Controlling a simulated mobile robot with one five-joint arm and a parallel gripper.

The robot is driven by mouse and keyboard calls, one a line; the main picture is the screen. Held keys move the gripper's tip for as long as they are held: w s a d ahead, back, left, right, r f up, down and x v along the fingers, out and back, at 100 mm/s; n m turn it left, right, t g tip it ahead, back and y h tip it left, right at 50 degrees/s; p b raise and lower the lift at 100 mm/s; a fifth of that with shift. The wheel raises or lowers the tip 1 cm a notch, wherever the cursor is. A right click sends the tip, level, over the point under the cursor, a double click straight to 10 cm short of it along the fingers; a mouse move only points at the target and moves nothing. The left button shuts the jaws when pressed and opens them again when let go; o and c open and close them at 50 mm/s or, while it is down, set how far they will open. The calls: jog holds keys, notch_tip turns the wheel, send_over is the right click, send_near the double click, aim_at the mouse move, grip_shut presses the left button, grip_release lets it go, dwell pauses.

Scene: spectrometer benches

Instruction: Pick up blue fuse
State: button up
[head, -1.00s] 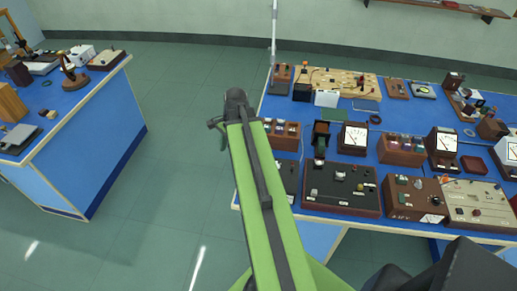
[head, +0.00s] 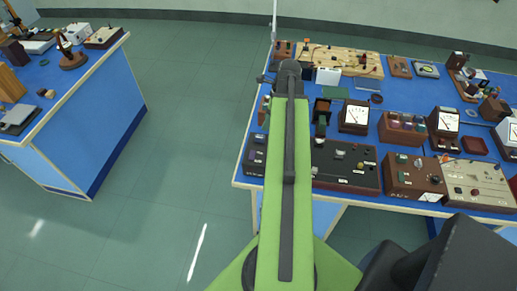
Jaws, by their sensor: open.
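I cannot make out a blue fuse; small parts on the bench are too small to tell apart. A brown wooden box (head: 403,129) with several coloured tops stands mid-bench. My gripper (head: 264,79) is at the far end of my green arm, over the left part of the right-hand blue bench (head: 341,210). Only a small dark part of it shows beside the arm's end, and it looks empty. My arm hides part of the bench's left side, including most of another wooden box (head: 265,109) there.
Meters (head: 354,116), a black control panel (head: 345,165) and a brown instrument box (head: 413,178) crowd the right bench. A wooden board (head: 345,62) lies at its back. Another blue bench (head: 100,105) stands at left. The green floor (head: 190,110) between them is clear.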

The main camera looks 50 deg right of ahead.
jog(key=b, duration=0.3)
send_over(260, 136)
jog(key=s+d, duration=0.1)
jog(key=f, duration=0.4)
jog(key=shift+s+f, duration=0.2)
jog(key=shift+f, duration=0.05)
jog(key=shift+r, duration=0.15)
jog(key=b+x, duration=0.4)
jog(key=x, duration=0.1)
jog(key=shift+s+a+f+b, duration=0.15)
jog(key=shift+f+b, duration=0.1)
jog(key=shift+b, duration=0.15)
jog(key=shift+r, duration=0.2)
grip_shut()
